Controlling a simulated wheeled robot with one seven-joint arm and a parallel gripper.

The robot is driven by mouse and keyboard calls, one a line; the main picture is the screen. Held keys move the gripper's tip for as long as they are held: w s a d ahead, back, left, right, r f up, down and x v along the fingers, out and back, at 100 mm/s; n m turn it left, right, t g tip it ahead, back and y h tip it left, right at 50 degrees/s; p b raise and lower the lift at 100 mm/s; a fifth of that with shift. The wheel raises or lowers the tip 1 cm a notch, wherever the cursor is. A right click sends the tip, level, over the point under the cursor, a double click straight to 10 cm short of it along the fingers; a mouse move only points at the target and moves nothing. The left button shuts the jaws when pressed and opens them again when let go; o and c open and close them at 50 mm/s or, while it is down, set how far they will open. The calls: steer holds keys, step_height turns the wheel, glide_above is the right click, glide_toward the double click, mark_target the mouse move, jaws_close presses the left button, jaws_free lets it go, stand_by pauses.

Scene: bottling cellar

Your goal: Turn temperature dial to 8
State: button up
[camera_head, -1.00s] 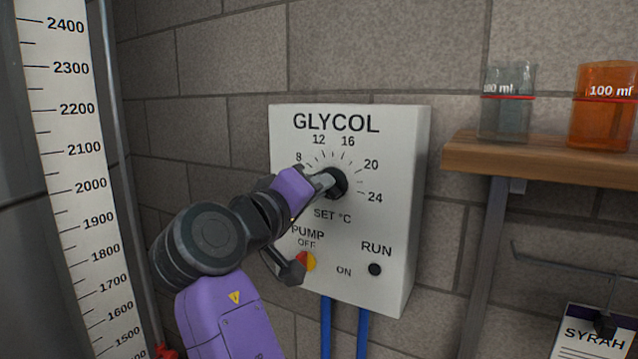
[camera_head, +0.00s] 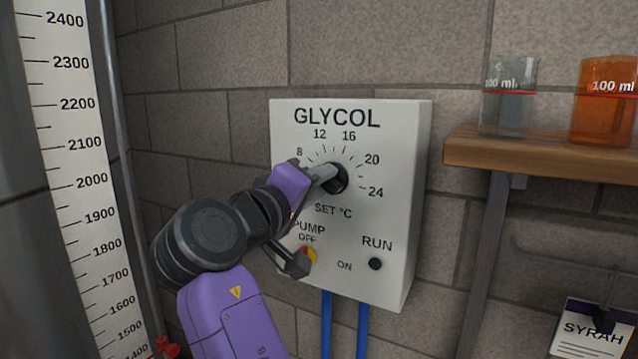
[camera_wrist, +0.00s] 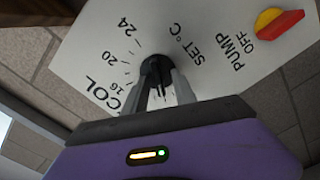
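The temperature dial (camera_head: 340,181) is a round black knob on the white GLYCOL box (camera_head: 402,200), with a scale marked 8, 12, 16, 20 and 24. The dial also shows in the wrist view (camera_wrist: 154,67). My gripper (camera_head: 326,176) reaches the dial from the left. In the wrist view its two fingertips (camera_wrist: 161,72) meet the dial from either side and look closed on it. The dial's pointer is hidden, so its setting cannot be read.
A red and yellow pump switch (camera_head: 308,256) sits low on the box, close behind my arm. A black RUN button (camera_head: 375,264) is to its right. A wooden shelf (camera_head: 540,154) with two beakers stands at the right. A tall level scale (camera_head: 75,180) is at the left.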

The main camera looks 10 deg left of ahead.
steer(key=b+v, duration=0.3)
steer(key=v, duration=0.4)
steer(key=shift+s, duration=0.35)
steer(key=shift+a+r, duration=0.1)
steer(key=shift+a, duration=0.05)
